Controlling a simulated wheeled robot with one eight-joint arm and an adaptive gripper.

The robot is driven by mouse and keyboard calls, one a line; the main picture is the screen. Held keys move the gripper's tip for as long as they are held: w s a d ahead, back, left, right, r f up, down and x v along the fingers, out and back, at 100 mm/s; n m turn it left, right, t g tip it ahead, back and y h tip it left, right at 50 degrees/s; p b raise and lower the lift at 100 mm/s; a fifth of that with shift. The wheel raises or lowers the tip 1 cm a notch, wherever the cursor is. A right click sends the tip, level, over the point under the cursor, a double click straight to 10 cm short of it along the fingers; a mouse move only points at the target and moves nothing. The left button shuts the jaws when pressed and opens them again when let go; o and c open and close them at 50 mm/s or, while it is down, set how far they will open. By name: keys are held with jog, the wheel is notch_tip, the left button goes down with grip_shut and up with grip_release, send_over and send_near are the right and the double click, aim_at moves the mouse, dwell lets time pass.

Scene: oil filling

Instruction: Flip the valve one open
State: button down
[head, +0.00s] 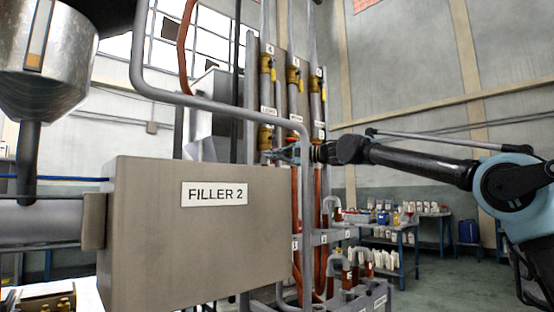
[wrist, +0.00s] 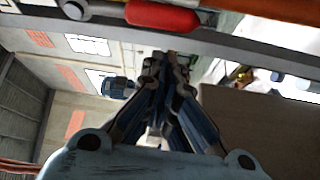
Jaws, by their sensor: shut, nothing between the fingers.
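Three vertical pipes stand on a grey frame in the head view. They carry brass valves, at the upper left (head: 266,66), upper middle (head: 295,76) and upper right (head: 316,82), with a lower brass valve (head: 265,137) at the left. The small labels are too blurred to tell which is valve one. My gripper (head: 272,154) reaches in from the right, near the lower left valve; contact cannot be told. In the wrist view my gripper (wrist: 168,62) is shut and empty, its tips close to a grey bar (wrist: 215,45). A red rounded part (wrist: 163,15) lies beyond that bar; I cannot tell whether it is a handle or hose.
The Filler 2 box (head: 200,240) and a bent grey tube rail (head: 225,104) stand at the left, close to the pipes. Red hoses (head: 318,240) hang below the valves. Blue tables with bottles (head: 390,235) stand behind. Open floor is at the right.

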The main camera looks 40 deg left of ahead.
jog(key=s+v, duration=0.1)
jog(key=v, duration=0.8)
jog(key=shift+d+r, duration=0.2)
jog(key=shift+d, duration=0.35)
